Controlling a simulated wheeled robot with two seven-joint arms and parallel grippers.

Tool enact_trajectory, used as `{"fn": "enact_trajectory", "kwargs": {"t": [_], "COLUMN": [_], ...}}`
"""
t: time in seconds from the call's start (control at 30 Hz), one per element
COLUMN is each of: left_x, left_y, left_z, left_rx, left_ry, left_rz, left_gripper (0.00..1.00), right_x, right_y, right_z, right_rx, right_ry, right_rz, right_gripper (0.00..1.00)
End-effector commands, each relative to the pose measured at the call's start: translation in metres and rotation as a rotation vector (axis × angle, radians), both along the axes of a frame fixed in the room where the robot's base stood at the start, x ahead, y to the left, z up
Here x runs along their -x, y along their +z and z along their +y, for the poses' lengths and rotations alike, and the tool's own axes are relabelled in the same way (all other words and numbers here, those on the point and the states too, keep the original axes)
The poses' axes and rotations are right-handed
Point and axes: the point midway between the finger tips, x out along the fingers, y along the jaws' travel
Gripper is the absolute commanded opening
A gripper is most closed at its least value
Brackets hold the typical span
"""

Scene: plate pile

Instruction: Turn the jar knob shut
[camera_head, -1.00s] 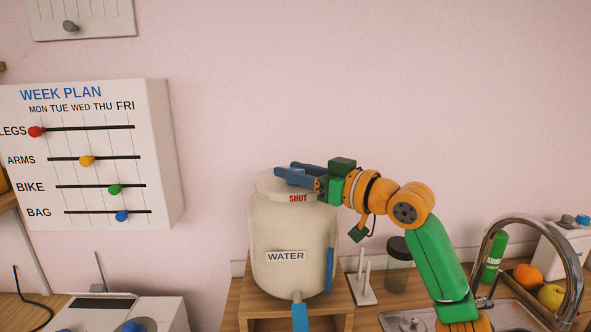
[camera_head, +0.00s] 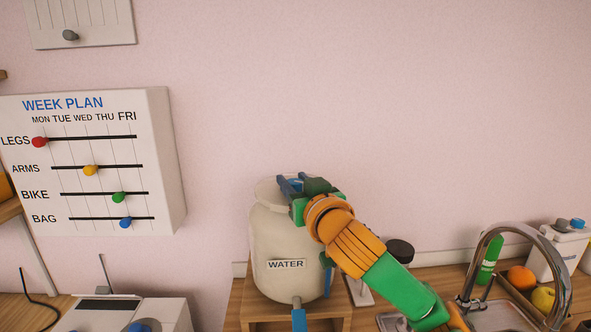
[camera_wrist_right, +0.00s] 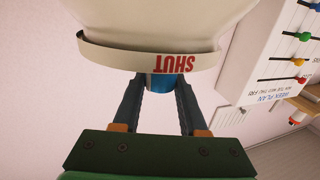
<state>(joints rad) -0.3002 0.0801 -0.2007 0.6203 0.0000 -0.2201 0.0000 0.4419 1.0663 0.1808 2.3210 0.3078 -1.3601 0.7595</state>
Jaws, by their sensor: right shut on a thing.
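The cream jar (camera_head: 285,235) with the WATER label stands upright, with a pale lid (camera_head: 268,190) on top. The word SHUT shows in red on the lid's rim (camera_wrist_right: 110,55) in the right wrist view, upside down; in the head view my gripper hides it. The blue knob (camera_head: 295,184) sits on the lid and also shows in the wrist view (camera_wrist_right: 161,87). My right gripper (camera_head: 291,182) is shut on the knob, with one blue finger on each side of it. My left gripper is not in view.
The jar stands on a wooden stand (camera_head: 255,322); a blue-handled tap (camera_head: 299,318) is low on its front. A dark-lidded jar (camera_head: 399,252), a curved faucet (camera_head: 515,233) and fruit (camera_head: 521,277) are at right. The week plan board (camera_head: 150,210) hangs at left.

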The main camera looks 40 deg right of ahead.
Motion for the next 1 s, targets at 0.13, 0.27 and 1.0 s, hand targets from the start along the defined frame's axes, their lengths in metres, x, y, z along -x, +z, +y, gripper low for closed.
{"fn": "enact_trajectory", "kwargs": {"t": [0.13,0.27,1.0], "left_x": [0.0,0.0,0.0], "left_y": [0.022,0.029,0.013], "left_z": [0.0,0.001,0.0], "left_rx": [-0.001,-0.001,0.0], "left_ry": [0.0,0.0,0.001], "left_rz": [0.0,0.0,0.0], "left_gripper": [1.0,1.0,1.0], "right_x": [-0.001,-0.001,-0.001], "right_y": [0.007,0.004,-0.002], "right_z": [0.002,0.002,0.0], "right_rx": [-0.006,-0.008,0.0], "right_ry": [-0.131,-0.255,-0.906], "right_rz": [-0.004,-0.001,0.006], "right_gripper": [0.0,0.0,0.0]}}
